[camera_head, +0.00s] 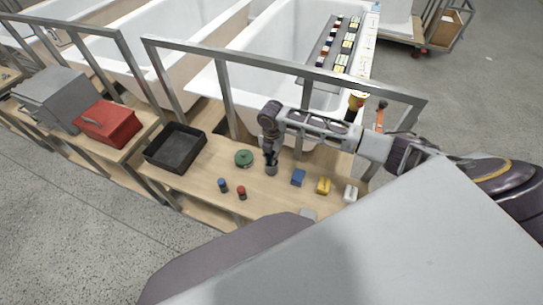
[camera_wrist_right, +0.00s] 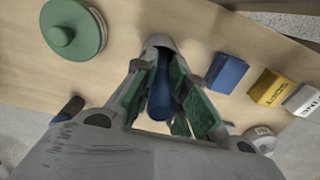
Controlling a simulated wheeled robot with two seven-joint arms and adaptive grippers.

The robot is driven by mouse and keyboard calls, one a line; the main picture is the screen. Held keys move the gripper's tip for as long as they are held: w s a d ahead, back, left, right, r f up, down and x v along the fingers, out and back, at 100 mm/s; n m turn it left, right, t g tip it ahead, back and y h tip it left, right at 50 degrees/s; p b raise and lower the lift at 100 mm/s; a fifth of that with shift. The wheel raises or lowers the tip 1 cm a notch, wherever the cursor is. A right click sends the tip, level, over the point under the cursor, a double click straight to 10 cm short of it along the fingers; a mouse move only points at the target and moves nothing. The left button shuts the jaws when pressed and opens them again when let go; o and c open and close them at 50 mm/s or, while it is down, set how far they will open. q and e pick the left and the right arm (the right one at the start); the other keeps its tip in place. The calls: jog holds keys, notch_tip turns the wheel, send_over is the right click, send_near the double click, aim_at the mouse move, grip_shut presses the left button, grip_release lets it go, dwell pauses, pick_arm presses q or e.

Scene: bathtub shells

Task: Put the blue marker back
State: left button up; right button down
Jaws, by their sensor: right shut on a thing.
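The blue marker (camera_wrist_right: 160,95) is between the fingers of my right gripper (camera_wrist_right: 165,115), which is shut on it. In the head view my right gripper (camera_head: 271,155) points down over the bench. A small grey cup (camera_head: 271,170) stands directly beneath it. In the wrist view the grey cup's rim (camera_wrist_right: 158,42) shows at the far end of the marker. I cannot tell how far the marker reaches into the cup. My left gripper is not in view.
The wooden bench (camera_head: 205,165) also bears a green round object (camera_head: 243,158), small blue (camera_head: 222,185) and red (camera_head: 241,192) cylinders, and blue (camera_head: 298,177), yellow (camera_head: 323,186) and white (camera_head: 350,193) blocks. A black tray (camera_head: 160,163) is at left. A metal rail (camera_head: 200,47) runs behind.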

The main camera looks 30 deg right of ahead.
jog(key=shift+f, duration=0.15)
jog(key=c, duration=1.4)
grip_release()
jog(key=shift+c, duration=0.2)
notch_tip(320, 180, up, 12)
jog(key=shift+r, duration=0.15)
jog(key=shift+s+a, duration=0.1)
